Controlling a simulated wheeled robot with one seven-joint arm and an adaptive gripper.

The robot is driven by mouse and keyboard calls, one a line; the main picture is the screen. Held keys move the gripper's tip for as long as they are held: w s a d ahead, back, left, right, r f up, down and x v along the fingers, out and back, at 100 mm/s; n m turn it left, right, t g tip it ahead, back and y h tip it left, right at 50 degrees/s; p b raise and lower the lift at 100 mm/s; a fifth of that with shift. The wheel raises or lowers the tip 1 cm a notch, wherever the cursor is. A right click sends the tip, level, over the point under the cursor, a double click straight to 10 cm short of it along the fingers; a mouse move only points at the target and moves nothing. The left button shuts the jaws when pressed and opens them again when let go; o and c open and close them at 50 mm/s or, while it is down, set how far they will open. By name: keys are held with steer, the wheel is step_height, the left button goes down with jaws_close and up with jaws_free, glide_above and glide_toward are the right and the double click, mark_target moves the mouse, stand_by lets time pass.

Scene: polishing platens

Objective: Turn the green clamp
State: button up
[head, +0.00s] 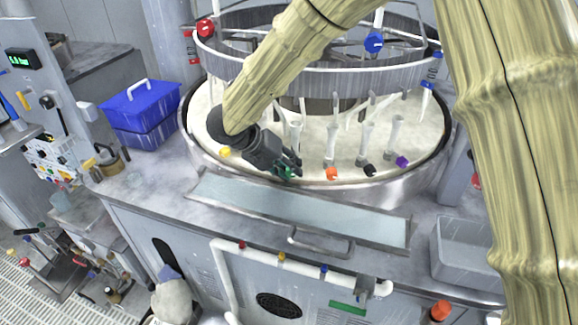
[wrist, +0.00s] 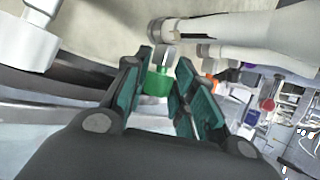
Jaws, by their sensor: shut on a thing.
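The green clamp (wrist: 157,82) sits between the two finger pads of my gripper (wrist: 168,88) in the wrist view. A short light stem shows just beyond it. In the head view my gripper (head: 287,166) reaches down to the front rim of the round basin, and the green clamp (head: 289,173) shows at its fingertips, partly hidden by the fingers. My gripper is shut on the green clamp. How far the clamp is turned I cannot tell.
An orange clamp (head: 332,174), a black clamp (head: 369,170) and a purple clamp (head: 402,161) line the rim to the right. A yellow clamp (head: 225,152) is to the left. A ring frame (head: 300,72) stands above the basin. A shallow tray (head: 300,212) lies in front.

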steer(key=shift+s+a, duration=0.1)
steer(key=o, duration=0.8)
steer(key=shift+o, duration=1.2)
steer(key=shift+s+a+r, duration=0.1)
steer(key=shift+s, duration=0.05)
